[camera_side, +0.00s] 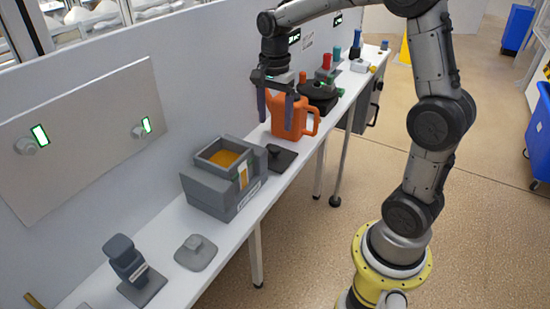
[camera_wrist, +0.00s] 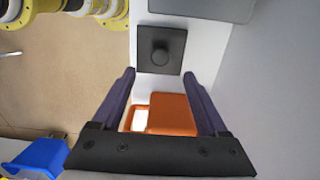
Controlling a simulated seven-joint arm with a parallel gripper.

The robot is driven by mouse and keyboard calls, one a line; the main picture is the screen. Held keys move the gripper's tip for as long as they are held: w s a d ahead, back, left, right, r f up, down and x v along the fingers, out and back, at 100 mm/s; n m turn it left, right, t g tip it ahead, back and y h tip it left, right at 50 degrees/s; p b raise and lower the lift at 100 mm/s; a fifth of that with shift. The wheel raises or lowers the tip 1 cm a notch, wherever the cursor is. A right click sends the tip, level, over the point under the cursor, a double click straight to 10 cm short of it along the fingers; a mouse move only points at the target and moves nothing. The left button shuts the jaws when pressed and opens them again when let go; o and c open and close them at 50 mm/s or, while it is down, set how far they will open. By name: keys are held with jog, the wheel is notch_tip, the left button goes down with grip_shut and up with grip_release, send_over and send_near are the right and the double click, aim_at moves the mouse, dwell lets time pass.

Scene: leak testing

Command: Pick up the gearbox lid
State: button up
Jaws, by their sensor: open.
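A dark square plate with a round knob, likely the gearbox lid (camera_side: 283,158), lies flat on the white bench between the grey box and the orange jug. It also shows as a dark lid with its knob up in the wrist view (camera_wrist: 146,62), beyond my fingertips. A lighter grey plate with a knob (camera_side: 196,254) lies nearer the front; which plate is the lid is not certain. My gripper (camera_side: 275,112) is open and points down at the orange jug (camera_side: 306,124). The jug also shows between the fingers in the wrist view (camera_wrist: 172,115). I cannot tell whether they touch.
A grey open box (camera_side: 212,192) with orange contents stands left of the dark plate. A dark grey stand (camera_side: 134,270) is at the front. A black round pot (camera_side: 318,97) and small coloured items stand behind the jug. The wall panel (camera_side: 85,135) borders the bench.

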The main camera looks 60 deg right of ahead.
aim_at(275, 148)
notch_tip(275, 148, down, 8)
jog(key=shift+d+f, duration=0.1)
jog(key=shift+f, duration=0.15)
dwell(0.4)
grip_shut()
